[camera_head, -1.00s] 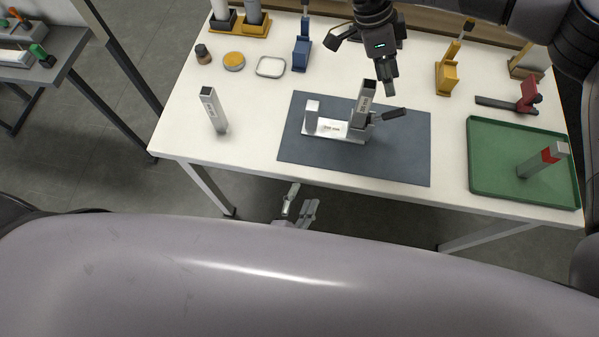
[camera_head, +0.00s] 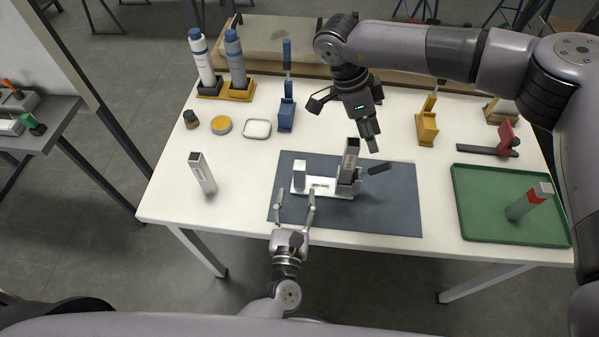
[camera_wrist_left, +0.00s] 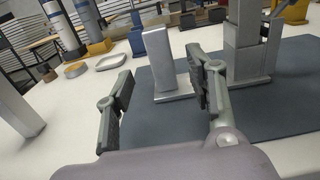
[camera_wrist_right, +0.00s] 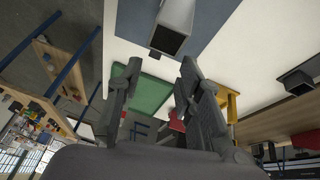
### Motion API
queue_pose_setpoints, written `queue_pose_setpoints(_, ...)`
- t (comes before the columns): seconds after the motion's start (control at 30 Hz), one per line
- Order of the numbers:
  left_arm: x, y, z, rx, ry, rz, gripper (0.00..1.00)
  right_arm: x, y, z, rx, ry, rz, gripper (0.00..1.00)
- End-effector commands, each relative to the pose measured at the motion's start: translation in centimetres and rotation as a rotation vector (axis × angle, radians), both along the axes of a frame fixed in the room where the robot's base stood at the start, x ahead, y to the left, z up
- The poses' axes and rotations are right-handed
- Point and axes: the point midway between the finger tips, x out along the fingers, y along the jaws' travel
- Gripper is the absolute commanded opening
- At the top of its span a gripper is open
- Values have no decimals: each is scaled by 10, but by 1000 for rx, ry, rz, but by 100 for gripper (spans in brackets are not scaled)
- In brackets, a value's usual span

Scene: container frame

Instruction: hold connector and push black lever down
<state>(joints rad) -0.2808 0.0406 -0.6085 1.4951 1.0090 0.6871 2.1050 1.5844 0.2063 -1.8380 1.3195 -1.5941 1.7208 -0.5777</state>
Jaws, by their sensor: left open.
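A silver fixture (camera_head: 322,187) lies on the dark mat, with a short post (camera_head: 299,174) at its left end. The upright grey connector (camera_head: 351,157) stands at its right end, and the black lever (camera_head: 376,168) sticks out to the right, tilted slightly up. My left gripper (camera_head: 296,197) is open and empty at the mat's front edge, before the short post. In the left wrist view the short post (camera_wrist_left: 159,60) shows beyond and between its fingers. My right gripper (camera_head: 371,142) is open and empty above and behind the lever. The connector's top (camera_wrist_right: 168,38) shows in the right wrist view.
A loose grey block (camera_head: 202,173) stands left of the mat (camera_head: 390,210). A green tray (camera_head: 480,225) with a red-banded block (camera_head: 529,201) lies at the right. Bottles (camera_head: 202,62), a blue tool stand (camera_head: 287,115) and a yellow one (camera_head: 427,127) stand at the back.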

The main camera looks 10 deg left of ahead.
Motion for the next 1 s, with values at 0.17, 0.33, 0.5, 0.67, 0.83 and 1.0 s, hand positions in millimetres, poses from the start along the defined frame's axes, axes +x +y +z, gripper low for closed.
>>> queue_pose_setpoints(0.17, 38, -1, 1, 1, -2, 1, 50, 0, 0, 0, 0, 0, 0, 33)
queue_pose_setpoints(0.33, 64, -1, 0, 2, -1, 0, 50, 0, 0, 0, 0, 0, 0, 33)
queue_pose_setpoints(0.5, 80, -2, 0, 0, 0, 1, 50, 0, 0, 0, 0, 0, 0, 33)
queue_pose_setpoints(0.67, 84, -2, -1, 1, 1, 1, 50, 0, 0, 0, 0, 0, 0, 33)
queue_pose_setpoints(0.83, 84, -2, -1, 1, 1, 0, 50, 0, 0, 0, 0, 0, 0, 33)
queue_pose_setpoints(1.0, 84, -2, -1, 1, 1, 0, 41, 0, 0, 0, 0, 0, 0, 33)
